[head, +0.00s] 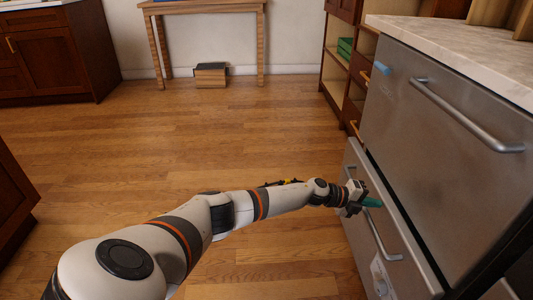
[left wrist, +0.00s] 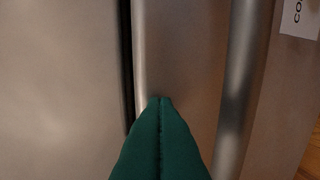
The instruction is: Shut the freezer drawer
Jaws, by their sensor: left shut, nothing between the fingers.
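The freezer drawer (head: 360,178) is the lower steel drawer front at the right of the head view, with a bar handle (head: 380,232). A narrow dark gap lies between it and the upper steel front; I cannot tell exactly how far it stands out. My left gripper (head: 373,202) is shut and empty, its teal fingertips at the drawer front near the handle. In the left wrist view the closed fingertips (left wrist: 161,100) point at the steel face between the dark gap and the handle (left wrist: 240,80). Whether they touch is unclear. My right gripper is not in view.
The upper steel front (head: 430,130) has its own handle (head: 465,115), under a pale countertop (head: 460,45). Wooden shelves (head: 338,75) stand beyond. A wooden table (head: 205,7) is at the back wall with a box (head: 211,76) below. The wood floor in the middle is clear.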

